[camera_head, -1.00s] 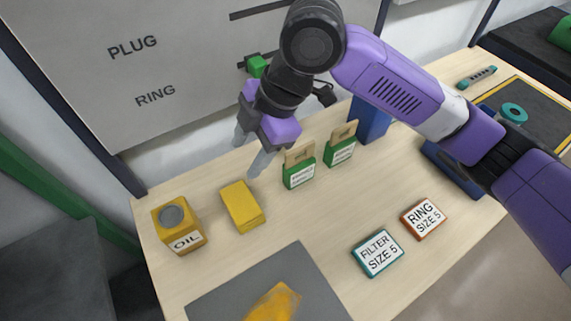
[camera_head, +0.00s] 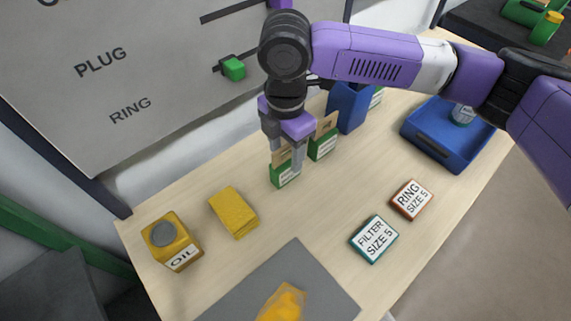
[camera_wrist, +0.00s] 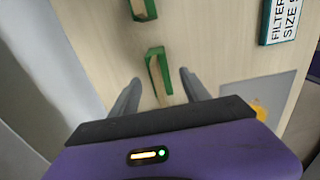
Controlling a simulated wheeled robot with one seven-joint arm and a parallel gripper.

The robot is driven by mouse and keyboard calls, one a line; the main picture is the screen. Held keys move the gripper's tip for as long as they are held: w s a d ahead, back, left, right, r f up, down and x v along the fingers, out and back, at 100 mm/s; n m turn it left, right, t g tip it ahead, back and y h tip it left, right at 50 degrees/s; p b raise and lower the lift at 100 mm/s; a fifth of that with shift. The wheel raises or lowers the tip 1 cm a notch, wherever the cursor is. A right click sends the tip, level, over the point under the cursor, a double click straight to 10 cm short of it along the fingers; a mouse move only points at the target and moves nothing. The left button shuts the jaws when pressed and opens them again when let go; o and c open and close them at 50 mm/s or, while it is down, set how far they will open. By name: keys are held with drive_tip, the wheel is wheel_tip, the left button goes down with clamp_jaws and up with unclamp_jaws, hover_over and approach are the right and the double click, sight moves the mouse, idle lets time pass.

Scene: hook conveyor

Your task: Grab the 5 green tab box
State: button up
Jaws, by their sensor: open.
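Two green boxes with tan tabs on top stand on the wooden table. The left green tab box (camera_head: 284,179) is partly hidden behind my fingers; the right green tab box (camera_head: 324,148) stands just beyond it. Their label text is too small to read. My gripper (camera_head: 286,161) is open and points down, its fingers on either side of the left box's tab. In the wrist view this nearer green tab box (camera_wrist: 153,57) lies ahead, between the lines of my two fingers (camera_wrist: 160,78). The other green tab box (camera_wrist: 143,10) is farther off at the top edge.
A yellow box (camera_head: 234,213) and a yellow OIL can (camera_head: 170,241) stand at left. FILTER SIZE 5 (camera_head: 374,239) and RING SIZE 5 (camera_head: 411,199) boxes lie in front right. A blue holder (camera_head: 350,107) stands close behind the green boxes. A blue tray (camera_head: 430,150) is at right.

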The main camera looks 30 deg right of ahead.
drive_tip(key=shift+f, duration=0.65)
clamp_jaws()
drive_tip(key=shift+r, duration=0.1)
